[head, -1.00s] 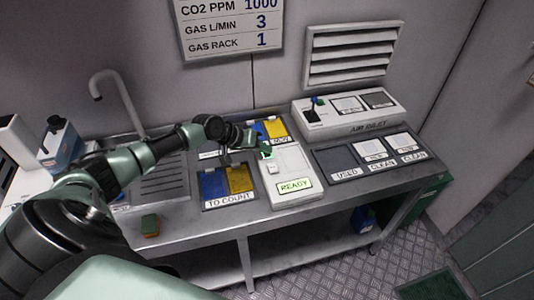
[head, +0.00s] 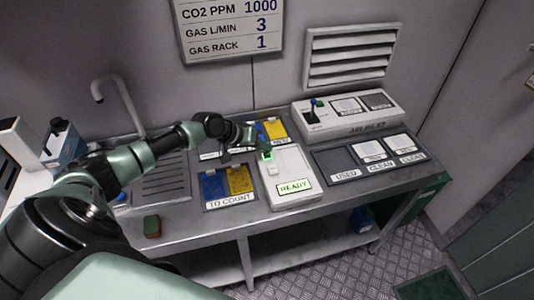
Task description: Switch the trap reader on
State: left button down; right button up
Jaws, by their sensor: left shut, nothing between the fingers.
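The trap reader is the white box (head: 290,166) in the middle of the steel bench. Its front display (head: 294,187) is lit and reads READY. A green light (head: 267,155) glows at its back left, and a small pale switch or button (head: 271,169) sits just below it. My left gripper (head: 266,148) is shut and empty, at the back left edge of the reader close to the green light. I cannot tell whether it touches the box. My right gripper is not in view.
A TO COUNT tray (head: 228,205) with blue and yellow cards lies left of the reader. A USED tray (head: 335,163) and CLEAN trays lie to the right. An air inlet box (head: 350,125) with a small lever stands behind. A sink tap (head: 110,82) is at left.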

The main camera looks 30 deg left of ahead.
aim_at(264, 156)
pick_arm(q)
notch_tip(264, 156, up, 5)
jog(key=p, duration=0.4)
dwell(0.4)
